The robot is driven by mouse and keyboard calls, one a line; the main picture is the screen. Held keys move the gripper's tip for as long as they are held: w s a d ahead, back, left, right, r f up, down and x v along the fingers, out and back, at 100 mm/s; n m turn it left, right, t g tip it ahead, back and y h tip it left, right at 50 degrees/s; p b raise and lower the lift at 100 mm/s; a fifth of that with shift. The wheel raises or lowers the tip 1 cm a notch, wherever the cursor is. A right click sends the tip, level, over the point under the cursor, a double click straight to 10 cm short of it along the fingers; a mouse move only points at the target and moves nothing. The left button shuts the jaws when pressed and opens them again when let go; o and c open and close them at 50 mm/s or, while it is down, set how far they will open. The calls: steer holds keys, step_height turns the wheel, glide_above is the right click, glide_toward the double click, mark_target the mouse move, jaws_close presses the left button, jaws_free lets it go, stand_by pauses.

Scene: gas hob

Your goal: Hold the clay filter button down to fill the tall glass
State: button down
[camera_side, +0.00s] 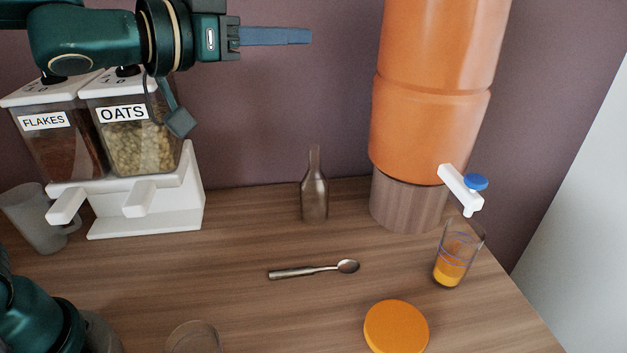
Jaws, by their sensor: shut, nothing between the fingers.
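The clay filter (432,125) is an orange two-part vessel on a round wooden stand at the back right. Its white spout (460,190) points to the lower right and carries a blue button (475,182) on top. The tall glass (458,254) stands upright below the spout, with orange liquid in its lower part and a line around it higher up. My gripper (310,36) is shut and empty, with its blue-grey fingers pointing right. It is high up, left of the clay filter and well apart from the button.
A white dispenser (190,195) with flakes and oats bins stands at the left, beside a grey mug (38,217). A brown bottle (314,192), a spoon (315,270), an orange lid (396,327) and a round clear vessel (193,339) are on the wooden counter (250,240).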

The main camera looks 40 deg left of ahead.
steer(key=w+d+f+m+g+h, duration=0.1)
steer(key=d+f+m+g+h, duration=0.1)
steer(key=d, duration=0.5)
steer(key=d+f+m+g+h, duration=0.3)
steer(key=d+f+m+h, duration=0.1)
steer(key=d+f, duration=0.2)
steer(key=shift+w+d+m+h, duration=0.3)
steer(key=shift+w+d+h, duration=0.1)
steer(key=shift+d, duration=0.4)
glide_above(476, 181)
steer(key=s+a, duration=0.1)
steer(key=a, duration=0.1)
step_height(476, 181, down, 2)
steer(key=f, duration=0.1)
steer(key=shift+d+f, duration=0.1)
steer(key=shift+f, duration=1.6)
steer(key=shift+f, duration=0.1)
